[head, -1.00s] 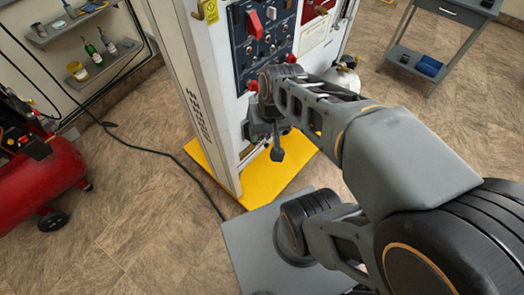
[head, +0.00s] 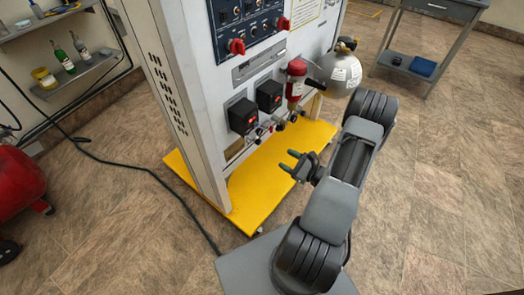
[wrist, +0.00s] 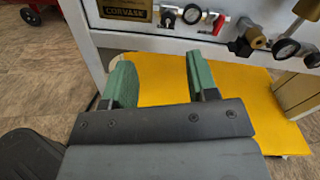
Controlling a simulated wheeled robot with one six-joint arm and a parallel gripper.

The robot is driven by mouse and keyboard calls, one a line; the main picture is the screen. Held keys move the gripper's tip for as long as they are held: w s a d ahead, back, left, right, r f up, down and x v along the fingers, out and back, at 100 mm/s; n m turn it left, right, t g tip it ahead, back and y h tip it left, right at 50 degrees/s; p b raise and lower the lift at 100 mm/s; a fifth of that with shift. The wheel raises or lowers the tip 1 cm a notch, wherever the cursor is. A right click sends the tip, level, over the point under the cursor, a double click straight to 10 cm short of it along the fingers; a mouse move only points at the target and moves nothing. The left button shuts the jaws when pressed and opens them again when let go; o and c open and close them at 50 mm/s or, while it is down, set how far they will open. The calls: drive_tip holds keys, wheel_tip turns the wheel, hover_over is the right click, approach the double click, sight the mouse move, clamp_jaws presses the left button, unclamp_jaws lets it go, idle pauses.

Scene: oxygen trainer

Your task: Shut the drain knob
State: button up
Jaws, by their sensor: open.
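The trainer cabinet (head: 212,95) stands upright in front of me, with a row of small fittings along the lower edge of its front. In the wrist view this row shows a small knob-like fitting (wrist: 168,15), a round gauge (wrist: 191,14), a red-handled part (wrist: 217,25) and a brass fitting (wrist: 251,38). I cannot tell which of these is the drain knob. My gripper (head: 287,161) is open and empty, in front of and below the row, apart from the cabinet. Its green-padded fingers show in the wrist view (wrist: 159,75), with the yellow base behind the gap.
A yellow base plate (head: 262,185) juts out under the cabinet. Two black boxes (head: 256,106), a red cylinder (head: 296,82) and a pale round tank (head: 338,74) stick out of the front. A grey side table (head: 428,48) stands at the right. A black cable (head: 150,172) lies on the floor at left.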

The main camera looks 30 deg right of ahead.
sight(260, 143)
drive_tip(key=shift+m+t+h, duration=0.3)
drive_tip(key=shift+m+h, duration=0.1)
drive_tip(key=x, duration=0.4)
drive_tip(key=f+b+x, duration=0.1)
drive_tip(key=x, duration=0.3)
drive_tip(key=b+x, duration=0.1)
drive_tip(key=x, duration=0.4)
drive_tip(key=shift+w+d+f, duration=0.15)
drive_tip(key=shift+w+d, duration=0.05)
drive_tip(key=shift+d, duration=0.1)
drive_tip(key=shift+c, duration=0.3)
drive_tip(key=c, duration=0.9)
drive_tip(key=shift+o, duration=0.2)
